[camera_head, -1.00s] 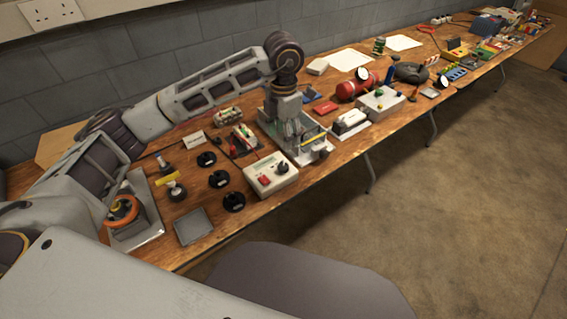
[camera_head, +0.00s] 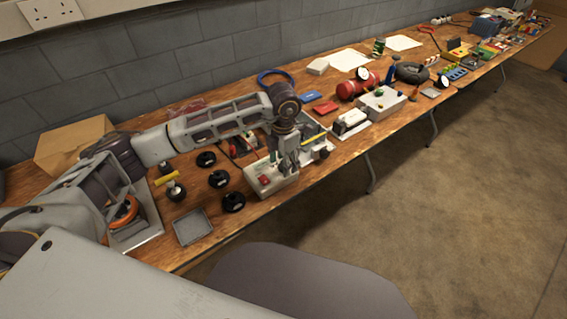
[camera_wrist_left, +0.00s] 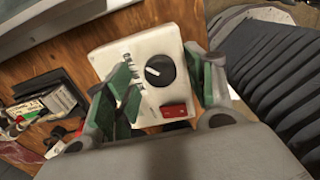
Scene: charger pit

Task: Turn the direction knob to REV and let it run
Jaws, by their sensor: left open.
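A white control box (camera_head: 254,172) sits near the front edge of the bench, partly covered by my left gripper (camera_head: 287,168). In the left wrist view the box (camera_wrist_left: 138,50) carries a round black knob (camera_wrist_left: 160,70) with a white pointer line aimed toward the picture's left. A red rocker switch (camera_wrist_left: 173,110) is beside the knob. Small markings on the box are too small to read. My left gripper (camera_wrist_left: 160,66) is open, its green-padded fingers on either side of the knob. I cannot tell whether they touch it. My right gripper is not in view.
Several black round parts (camera_head: 220,179) and a grey tray (camera_head: 192,228) lie left of the box. A metal fixture with a yellow bar (camera_head: 313,137) stands close on its right. A red cylinder (camera_head: 356,87) is farther along.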

